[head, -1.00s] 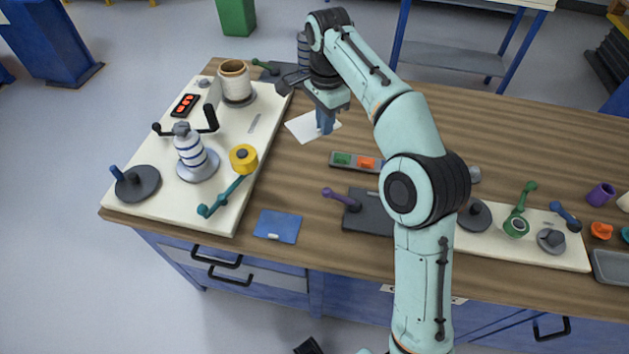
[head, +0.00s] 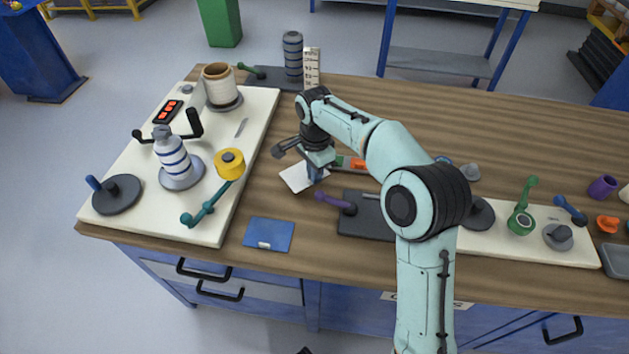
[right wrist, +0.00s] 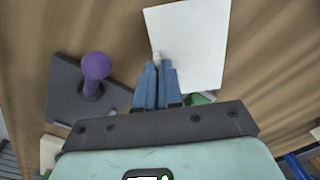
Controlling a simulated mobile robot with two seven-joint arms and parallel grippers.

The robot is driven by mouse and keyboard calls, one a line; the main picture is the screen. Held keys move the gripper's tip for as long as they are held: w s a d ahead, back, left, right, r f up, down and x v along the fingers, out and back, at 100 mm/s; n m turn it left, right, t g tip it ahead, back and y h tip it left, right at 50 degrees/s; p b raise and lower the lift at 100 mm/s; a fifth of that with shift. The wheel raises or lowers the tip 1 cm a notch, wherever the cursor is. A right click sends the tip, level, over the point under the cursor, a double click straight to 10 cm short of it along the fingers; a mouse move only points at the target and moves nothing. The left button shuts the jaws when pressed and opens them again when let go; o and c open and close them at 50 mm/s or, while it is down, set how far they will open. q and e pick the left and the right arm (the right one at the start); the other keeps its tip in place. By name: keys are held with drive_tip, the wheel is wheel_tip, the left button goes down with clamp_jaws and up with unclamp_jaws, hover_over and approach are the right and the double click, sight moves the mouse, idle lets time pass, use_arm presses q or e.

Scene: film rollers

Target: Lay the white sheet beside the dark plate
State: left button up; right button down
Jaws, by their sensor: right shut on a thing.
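The white sheet (head: 296,179) is at my right gripper (head: 314,176), left of and slightly behind the dark plate (head: 362,228) with the purple-knobbed lever. My right gripper is shut on a small pale tab at the sheet's edge; the right wrist view shows the fingertips (right wrist: 157,66) there and the sheet (right wrist: 195,40) reaching away from them. In that view the dark plate (right wrist: 65,90) is to the left, with a gap of bare wood between it and the sheet. I cannot tell whether the sheet touches the table. My left gripper is not in view.
A blue card (head: 268,235) lies near the table's front edge. A white board (head: 215,215) with rollers and a yellow spool (head: 230,164) is on the left. A tray with green and orange pieces (head: 357,163) is partly behind my arm. The back of the table is mostly clear.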

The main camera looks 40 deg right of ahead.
drive_tip(key=shift+f, duration=1.45)
drive_tip(key=shift+f, duration=0.1)
drive_tip(key=c, duration=1.3)
unclamp_jaws()
wheel_tip(320, 180, up, 12)
drive_tip(key=p, duration=0.2)
drive_tip(key=shift+p, duration=0.4)
